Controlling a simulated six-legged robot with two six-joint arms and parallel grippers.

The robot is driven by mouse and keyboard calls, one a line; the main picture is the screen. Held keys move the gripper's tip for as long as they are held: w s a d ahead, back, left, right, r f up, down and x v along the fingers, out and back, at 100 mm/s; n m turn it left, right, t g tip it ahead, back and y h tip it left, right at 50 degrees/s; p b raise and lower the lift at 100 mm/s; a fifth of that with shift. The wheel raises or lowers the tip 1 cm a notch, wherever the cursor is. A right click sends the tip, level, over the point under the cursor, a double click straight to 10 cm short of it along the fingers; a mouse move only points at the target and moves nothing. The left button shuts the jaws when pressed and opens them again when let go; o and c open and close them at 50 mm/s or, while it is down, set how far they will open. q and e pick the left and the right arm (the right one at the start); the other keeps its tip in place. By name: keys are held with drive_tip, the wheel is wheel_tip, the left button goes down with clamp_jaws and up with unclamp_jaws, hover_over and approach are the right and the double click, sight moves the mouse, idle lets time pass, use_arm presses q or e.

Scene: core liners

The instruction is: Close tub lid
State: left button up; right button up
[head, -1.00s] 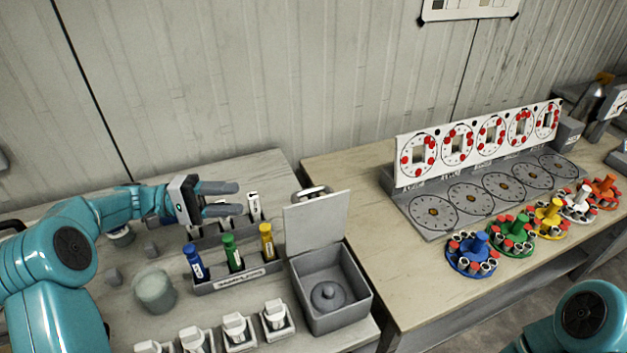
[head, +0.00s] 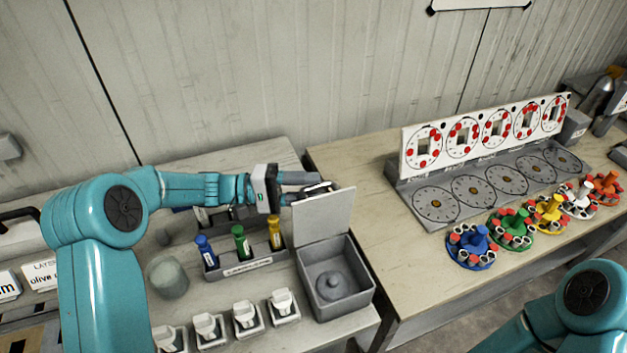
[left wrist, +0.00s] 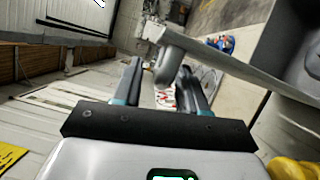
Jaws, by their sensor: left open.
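The tub (head: 346,304) is a grey square box near the right front corner of the left bench. Its pale flat lid (head: 324,217) stands upright at the tub's back side, open. The lid's grey handle is on the far face; it shows as a loop in the left wrist view (left wrist: 166,64). My left gripper (head: 324,184) is open behind the lid's top edge. In the left wrist view its fingers (left wrist: 160,72) lie on either side of the handle; contact is not clear. My right arm shows at bottom right, its gripper out of view.
A grey knobbed piece (head: 330,286) lies inside the tub. Left of it stand a rack (head: 238,268) with blue, green and yellow tubes and several small white-topped blocks (head: 246,314). A grey cup (head: 168,278) is farther left. The right bench holds a dial panel (head: 484,136) and coloured carousels.

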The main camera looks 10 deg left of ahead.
use_arm(q)
drive_tip(key=shift+d, duration=0.4)
drive_tip(key=shift+w+d+f, duration=0.1)
drive_tip(key=shift+w+d, duration=0.2)
drive_tip(key=shift+w, duration=0.1)
drive_tip(key=shift+s, duration=0.1)
drive_tip(key=shift+s, duration=0.1)
drive_tip(key=c, duration=0.4)
drive_tip(key=shift+a, duration=0.1)
clamp_jaws()
